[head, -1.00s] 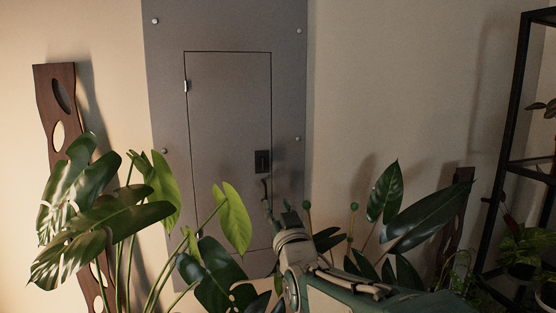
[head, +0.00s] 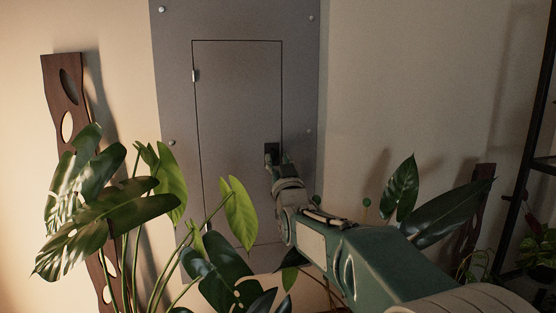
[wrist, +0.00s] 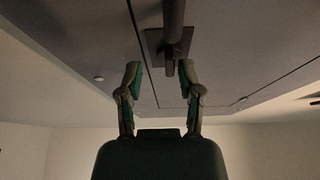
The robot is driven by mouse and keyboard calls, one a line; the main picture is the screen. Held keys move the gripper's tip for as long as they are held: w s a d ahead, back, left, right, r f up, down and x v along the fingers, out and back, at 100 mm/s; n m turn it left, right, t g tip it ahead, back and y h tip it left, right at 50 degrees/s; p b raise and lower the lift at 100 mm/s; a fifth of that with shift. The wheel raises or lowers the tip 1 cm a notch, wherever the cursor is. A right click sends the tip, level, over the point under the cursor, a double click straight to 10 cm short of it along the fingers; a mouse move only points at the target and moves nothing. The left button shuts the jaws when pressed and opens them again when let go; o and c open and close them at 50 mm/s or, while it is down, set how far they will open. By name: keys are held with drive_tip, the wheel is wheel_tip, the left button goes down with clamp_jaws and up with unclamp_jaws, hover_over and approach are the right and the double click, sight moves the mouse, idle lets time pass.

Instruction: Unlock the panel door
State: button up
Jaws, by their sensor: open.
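The grey panel door (head: 235,105) is flush in its grey surround on the wall, and no gap shows along its seam. A dark latch plate (head: 271,148) sits near its right edge, partly hidden by my gripper (head: 277,163). In the wrist view, the latch plate (wrist: 154,47) carries a dark bar-like handle (wrist: 173,18), whose lower end reaches to between the fingertips. My gripper (wrist: 160,75) is open there, one finger on each side of the handle's end, nearer the right finger. I cannot tell whether either finger touches it.
Broad-leaved plants (head: 105,215) stand in front at the left and below the door, with more leaves (head: 435,210) right of my arm. A wavy wooden board (head: 62,85) leans at the left. A black shelf (head: 535,150) stands at the far right.

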drive_tip(key=shift+w+a+r, duration=0.1)
drive_tip(key=shift+w+a, duration=0.1)
drive_tip(key=shift+a, duration=0.7)
drive_tip(key=shift+d, duration=0.5)
clamp_jaws()
drive_tip(key=shift+a, duration=0.15)
